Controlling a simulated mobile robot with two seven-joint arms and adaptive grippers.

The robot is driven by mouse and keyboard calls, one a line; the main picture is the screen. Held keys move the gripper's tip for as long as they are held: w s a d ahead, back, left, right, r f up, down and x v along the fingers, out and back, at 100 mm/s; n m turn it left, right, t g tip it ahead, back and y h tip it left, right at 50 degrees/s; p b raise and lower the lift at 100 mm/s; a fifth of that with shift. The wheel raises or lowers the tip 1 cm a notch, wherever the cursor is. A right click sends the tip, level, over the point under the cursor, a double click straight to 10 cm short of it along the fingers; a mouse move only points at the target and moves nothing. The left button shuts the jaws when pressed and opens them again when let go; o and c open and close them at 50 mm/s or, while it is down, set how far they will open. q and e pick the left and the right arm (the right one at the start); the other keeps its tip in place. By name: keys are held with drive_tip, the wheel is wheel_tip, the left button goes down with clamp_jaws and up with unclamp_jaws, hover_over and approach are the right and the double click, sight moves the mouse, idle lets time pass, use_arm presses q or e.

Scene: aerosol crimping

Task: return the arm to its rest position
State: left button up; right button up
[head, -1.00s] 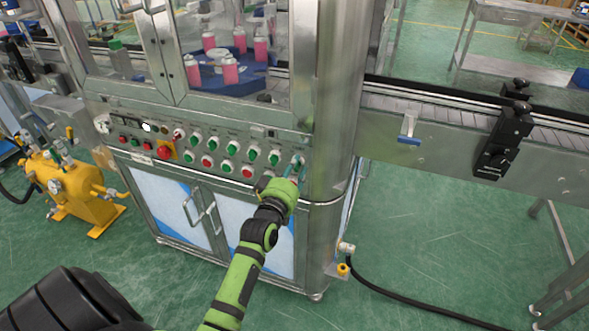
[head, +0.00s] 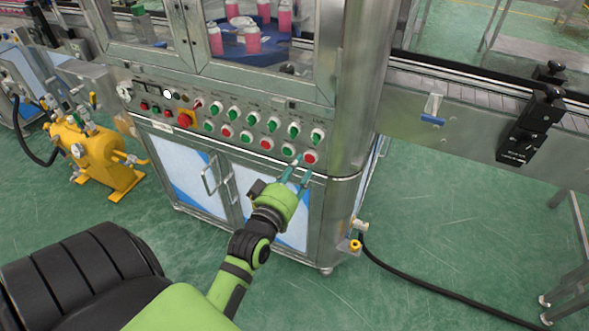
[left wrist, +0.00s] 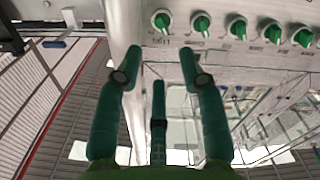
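My left gripper (head: 297,167) is at the lower right of the control panel (head: 225,128) in the head view. Its teal fingers point up toward the panel, just below the last red button (head: 310,157). In the left wrist view the gripper (left wrist: 160,52) is open, with its fingers apart and nothing between them. The green knobs (left wrist: 202,24) show beyond the fingertips there, and a gap seems to lie between. My green left forearm reaches in from the bottom of the head view. My right gripper is not in view.
The steel machine cabinet (head: 262,200) stands directly in front. A conveyor (head: 460,120) runs off to the right. A yellow tank unit (head: 92,155) stands on the floor at left. A black hose (head: 430,287) lies at lower right. Green floor is open in front of the cabinet.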

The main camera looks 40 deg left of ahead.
use_arm(q)
drive_tip(key=shift+s+d, duration=0.1)
drive_tip(key=shift+s, duration=0.45)
drive_tip(key=s+d+f+m+g+h, duration=0.1)
drive_tip(key=d+f+m+g+h, duration=0.25)
drive_tip(key=f, duration=1.55)
drive_tip(key=s+d+f+m+g, duration=0.1)
drive_tip(key=s+d+f+g, duration=0.2)
drive_tip(key=s+f, duration=0.35)
drive_tip(key=s+d+f+m+g, duration=0.1)
drive_tip(key=s+d+f+g, duration=0.2)
drive_tip(key=f, duration=0.6)
drive_tip(key=s+f+m+g, duration=0.2)
drive_tip(key=s+f, duration=0.3)
drive_tip(key=s, duration=0.4)
drive_tip(key=s+f+m+g+p, duration=0.1)
drive_tip(key=s+f+m+g, duration=0.1)
drive_tip(key=s+f, duration=0.3)
drive_tip(key=s+f+m+g, duration=0.2)
drive_tip(key=s+f+g, duration=0.1)
drive_tip(key=s, duration=1)
drive_tip(key=shift+s+d+f, duration=0.2)
drive_tip(key=shift+d+f, duration=0.05)
drive_tip(key=shift+f, duration=0.65)
drive_tip(key=shift+s+h, duration=0.15)
drive_tip(key=shift+h, duration=0.1)
